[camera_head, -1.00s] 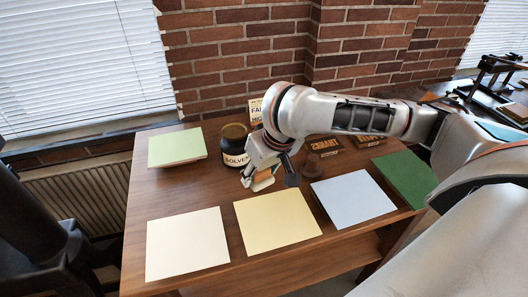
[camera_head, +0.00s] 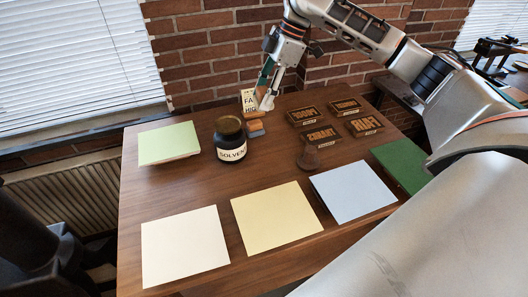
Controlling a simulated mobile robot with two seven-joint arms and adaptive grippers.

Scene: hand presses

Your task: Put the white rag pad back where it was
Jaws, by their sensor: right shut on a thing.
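My right gripper (camera_head: 265,98) points down at the back of the table, in front of the brick wall and beside a small printed card (camera_head: 248,97). My left gripper is not in view.
A dark solvent jar (camera_head: 230,138) stands just left of the gripper. Several carved wooden blocks (camera_head: 322,133) and a brown hand stamp (camera_head: 308,155) lie to the right. Green, white (camera_head: 185,246), yellow (camera_head: 277,217) and blue (camera_head: 353,191) sheets lie around the table (camera_head: 190,190).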

